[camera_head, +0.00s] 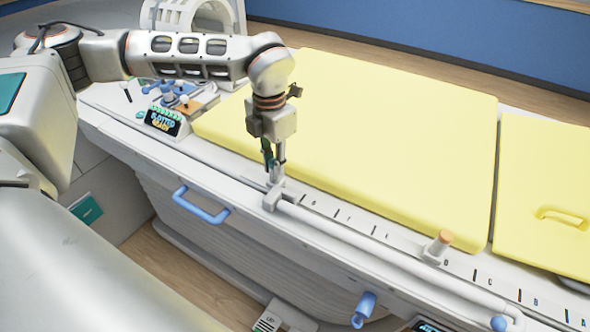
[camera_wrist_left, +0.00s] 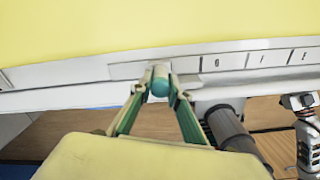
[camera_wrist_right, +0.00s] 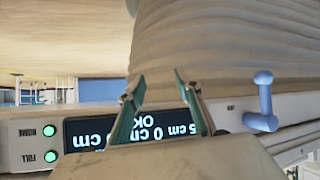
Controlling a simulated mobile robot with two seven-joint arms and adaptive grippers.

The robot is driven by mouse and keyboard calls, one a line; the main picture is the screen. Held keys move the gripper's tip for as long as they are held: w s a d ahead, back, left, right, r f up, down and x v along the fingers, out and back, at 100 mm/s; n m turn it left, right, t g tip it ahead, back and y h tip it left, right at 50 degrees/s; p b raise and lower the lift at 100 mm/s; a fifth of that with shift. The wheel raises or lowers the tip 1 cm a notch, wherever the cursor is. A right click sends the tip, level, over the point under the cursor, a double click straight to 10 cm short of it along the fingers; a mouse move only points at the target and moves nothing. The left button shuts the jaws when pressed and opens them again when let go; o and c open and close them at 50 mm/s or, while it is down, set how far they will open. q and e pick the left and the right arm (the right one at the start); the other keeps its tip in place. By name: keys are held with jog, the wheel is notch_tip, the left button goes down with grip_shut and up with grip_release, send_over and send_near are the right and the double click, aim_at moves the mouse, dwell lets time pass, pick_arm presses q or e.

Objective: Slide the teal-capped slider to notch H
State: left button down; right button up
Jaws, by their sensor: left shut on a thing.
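The teal-capped slider (camera_wrist_left: 160,82) stands on the lettered rail (camera_wrist_left: 280,58) along the bed's edge. Its teal cap is between the fingertips of my left gripper (camera_wrist_left: 162,80), which is shut on it. In the head view my left gripper (camera_head: 274,172) reaches down to the slider's pale base (camera_head: 271,197), and the fingers hide most of the cap. Letters G, F and E show to the right of the slider in the left wrist view. Notch H is not readable; the gripper and slider may cover it. My right gripper (camera_wrist_right: 160,95) is open and empty.
An orange-capped slider (camera_head: 439,243) stands farther right on the rail, near D. Yellow pads (camera_head: 370,130) border the rail. A pale tube (camera_head: 370,246) runs along its front. A blue handle (camera_head: 201,208) sticks out of the bed's side. A display (camera_wrist_right: 130,130) faces my right gripper.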

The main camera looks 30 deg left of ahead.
aim_at(269, 178)
pick_arm(q)
jog(key=shift+a, duration=0.7)
jog(key=shift+w, duration=0.1)
jog(key=shift+a+r, duration=0.1)
jog(key=shift+a, duration=0.05)
jog(key=c, duration=1.9)
grip_release()
jog(key=shift+a, duration=0.1)
notch_tip(269, 178, up, 12)
